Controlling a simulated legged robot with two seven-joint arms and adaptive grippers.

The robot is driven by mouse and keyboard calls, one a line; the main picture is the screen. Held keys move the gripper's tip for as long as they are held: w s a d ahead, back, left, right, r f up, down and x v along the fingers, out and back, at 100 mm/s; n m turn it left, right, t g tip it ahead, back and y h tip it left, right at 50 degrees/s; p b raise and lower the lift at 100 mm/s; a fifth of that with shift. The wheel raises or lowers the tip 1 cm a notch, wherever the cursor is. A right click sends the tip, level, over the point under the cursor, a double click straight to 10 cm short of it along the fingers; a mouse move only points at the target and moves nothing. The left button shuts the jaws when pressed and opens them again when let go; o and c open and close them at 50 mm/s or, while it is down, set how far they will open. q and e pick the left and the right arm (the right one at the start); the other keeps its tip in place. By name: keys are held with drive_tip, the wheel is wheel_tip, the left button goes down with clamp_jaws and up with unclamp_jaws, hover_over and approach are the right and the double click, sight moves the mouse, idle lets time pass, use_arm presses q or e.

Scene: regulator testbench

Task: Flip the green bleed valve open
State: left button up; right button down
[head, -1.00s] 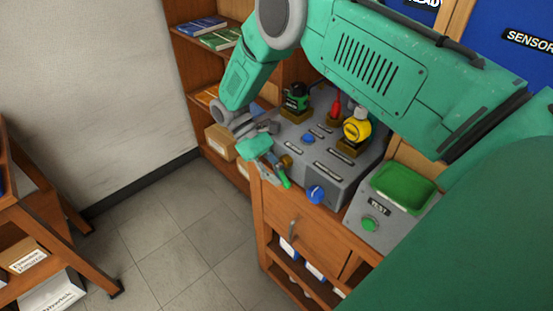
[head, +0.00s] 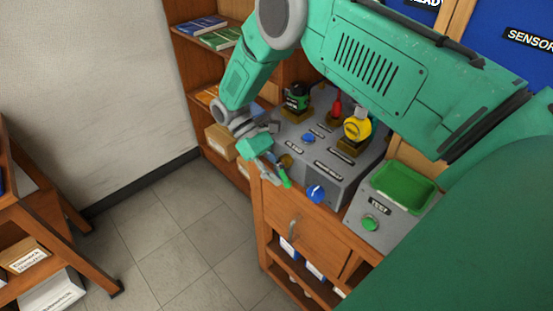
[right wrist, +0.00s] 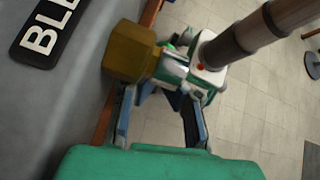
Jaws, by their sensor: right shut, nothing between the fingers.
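The green bleed valve handle (head: 285,178) hangs at the left front edge of the grey testbench panel (head: 335,188), by a brass fitting (head: 286,160). My right gripper (head: 274,170) is just left of the handle in the head view, its fingers close to it. I cannot tell whether they touch. In the right wrist view the fingers of my right gripper (right wrist: 166,88) are shut with nothing between them, just below and right of the brass hexagonal fitting (right wrist: 130,52). The handle is hard to make out there among green and white parts. My left gripper is out of view.
A label starting "BLE" (right wrist: 45,35) is on the panel. A blue knob (head: 316,194), a yellow gauge (head: 357,128) and a black-and-green regulator (head: 296,98) are on the bench. A green tray (head: 403,187) and green button (head: 370,223) are at right.

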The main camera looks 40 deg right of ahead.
idle(0.8)
drive_tip(key=v, duration=1.2)
idle(0.3)
